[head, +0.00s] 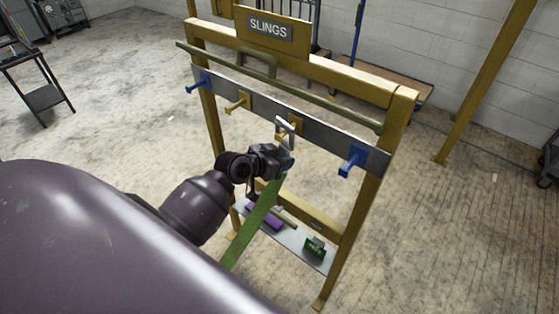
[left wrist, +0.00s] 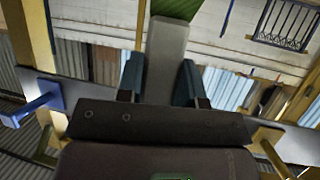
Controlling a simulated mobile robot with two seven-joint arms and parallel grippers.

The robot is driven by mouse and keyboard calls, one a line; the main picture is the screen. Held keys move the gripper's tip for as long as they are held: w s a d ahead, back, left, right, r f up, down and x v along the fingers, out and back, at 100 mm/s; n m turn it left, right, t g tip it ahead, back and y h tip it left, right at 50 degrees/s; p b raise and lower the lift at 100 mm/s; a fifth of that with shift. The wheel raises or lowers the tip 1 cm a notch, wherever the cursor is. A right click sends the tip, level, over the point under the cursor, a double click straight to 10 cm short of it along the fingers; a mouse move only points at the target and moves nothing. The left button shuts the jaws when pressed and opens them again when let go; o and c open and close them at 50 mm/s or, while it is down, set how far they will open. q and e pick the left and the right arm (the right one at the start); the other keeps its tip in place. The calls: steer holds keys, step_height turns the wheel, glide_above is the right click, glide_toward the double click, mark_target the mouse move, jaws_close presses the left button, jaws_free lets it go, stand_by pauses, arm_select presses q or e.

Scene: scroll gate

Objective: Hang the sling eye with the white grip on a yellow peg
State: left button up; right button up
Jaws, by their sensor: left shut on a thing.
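My left gripper (head: 286,158) is in front of the rack's grey rail, shut on the white grip (left wrist: 167,55), which shows pale grey between the two fingers in the left wrist view. A pale eye (head: 285,127) stands up above the gripper in the head view, in front of a yellow peg (head: 281,135). I cannot tell whether the eye is around that peg or only before it. A green sling strap (head: 255,222) hangs from the gripper. Another yellow peg (head: 238,102) is bare, farther left on the rail. My right gripper is not in view.
Blue pegs stick out at the rail's left (head: 198,80) and right (head: 352,160). A green bar (head: 320,98) runs above the rail. A low shelf (head: 318,262) holds a purple item (head: 264,215) and a dark green item (head: 315,247).

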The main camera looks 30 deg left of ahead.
arm_select(q)
steer(key=shift+w+f+b, duration=0.3)
steer(key=shift+w+f, duration=0.05)
steer(key=shift+w, duration=0.3)
steer(key=shift+w+f, duration=0.15)
steer(key=shift+f, duration=0.05)
steer(key=shift+f, duration=0.1)
stand_by(0.3)
steer(key=o, duration=1.1)
steer(key=shift+o, duration=1.2)
steer(key=shift+f, duration=0.15)
